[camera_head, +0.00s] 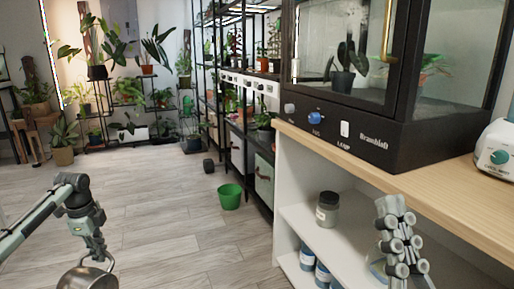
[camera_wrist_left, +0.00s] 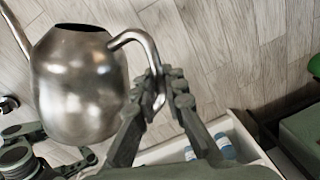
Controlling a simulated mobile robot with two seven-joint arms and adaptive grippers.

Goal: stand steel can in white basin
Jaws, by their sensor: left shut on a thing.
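The steel can (camera_head: 88,279) is a rounded metal watering can, cut off by the bottom left edge of the head view. In the left wrist view the can (camera_wrist_left: 80,90) shows its dark open mouth, a thin spout at the left and a curved handle. My left gripper (camera_head: 97,257) is shut on the handle, with the can's body beside the fingers; the fingers also show in the left wrist view (camera_wrist_left: 165,88). The can is held above the floor. My right gripper (camera_head: 398,245) is in front of the white shelf; its finger gap is unclear. I cannot make out a white basin.
A green bucket (camera_head: 230,196) stands on the wood floor. A white shelf unit with a wooden top (camera_head: 440,200) fills the right, holding a grey jar (camera_head: 327,210) and blue-labelled containers (camera_head: 307,257). A dark glass cabinet (camera_head: 385,125) stands on top. The floor at left is clear.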

